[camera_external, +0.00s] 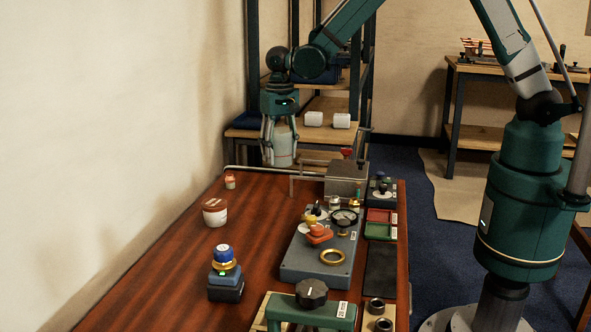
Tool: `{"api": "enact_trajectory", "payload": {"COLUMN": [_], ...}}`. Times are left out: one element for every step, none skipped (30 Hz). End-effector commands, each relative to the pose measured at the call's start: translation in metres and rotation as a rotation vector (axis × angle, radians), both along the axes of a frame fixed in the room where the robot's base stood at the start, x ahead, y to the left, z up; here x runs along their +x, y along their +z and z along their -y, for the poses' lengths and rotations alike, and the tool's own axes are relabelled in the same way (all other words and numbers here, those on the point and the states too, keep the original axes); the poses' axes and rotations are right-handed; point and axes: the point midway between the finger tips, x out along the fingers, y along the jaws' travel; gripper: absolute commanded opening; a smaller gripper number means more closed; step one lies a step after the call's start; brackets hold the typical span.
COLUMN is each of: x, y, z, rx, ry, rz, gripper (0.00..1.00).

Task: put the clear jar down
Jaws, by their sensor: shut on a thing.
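The clear jar (282,154) is a pale, see-through cylinder with a thin reddish line near its lower part. My gripper (281,146) points down from above and is shut on the jar, with fingers along its left and right sides. The jar hangs upright at the far end of the brown wooden table (179,282). I cannot tell whether its base touches anything.
A metal pipe (262,170) and grey block (347,178) stand just below and right of the jar. A grey gauge panel (318,262) fills the right. Table between is clear.

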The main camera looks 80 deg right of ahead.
Motion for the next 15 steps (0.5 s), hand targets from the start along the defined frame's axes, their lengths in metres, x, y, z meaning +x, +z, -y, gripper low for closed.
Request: {"api": "enact_trajectory", "payload": {"x": [0.0000, -0.0001, -0.0004, -0.0004, -0.0004, -0.0004, -0.0004, -0.0004, -0.0004, -0.0004, -0.0003, -0.0003, -0.0003, -0.0003, -0.0003], "y": [-0.0071, -0.0096, -0.0122, -0.0136, -0.0145, -0.0151, -0.0152, -0.0152, -0.0150, -0.0149, -0.0148, -0.0147, -0.0147, -0.0148, -0.0154], "z": [0.0000, 0.0000, -0.0001, -0.0001, 0.0000, -0.0001, -0.0001, -0.0001, -0.0001, -0.0001, 0.0000, 0.0000, 0.0000, 0.0000, 0.0000], "rx": [0.000, 0.000, 0.000, 0.000, 0.000, 0.000, 0.000, 0.000, 0.000, 0.000, 0.000, 0.000, 0.000, 0.000, 0.000], "ry": [0.000, 0.000, 0.000, 0.000, 0.000, 0.000, 0.000, 0.000, 0.000, 0.000, 0.000, 0.000, 0.000, 0.000, 0.000], "rz": [0.000, 0.000, 0.000, 0.000, 0.000, 0.000, 0.000, 0.000, 0.000, 0.000, 0.000, 0.000, 0.000, 0.000, 0.000], "gripper": [0.34, 0.34, 0.34, 0.34, 0.34, 0.34, 0.34, 0.34, 0.34, 0.34, 0.34, 0.34, 0.34, 0.34, 0.34]}}
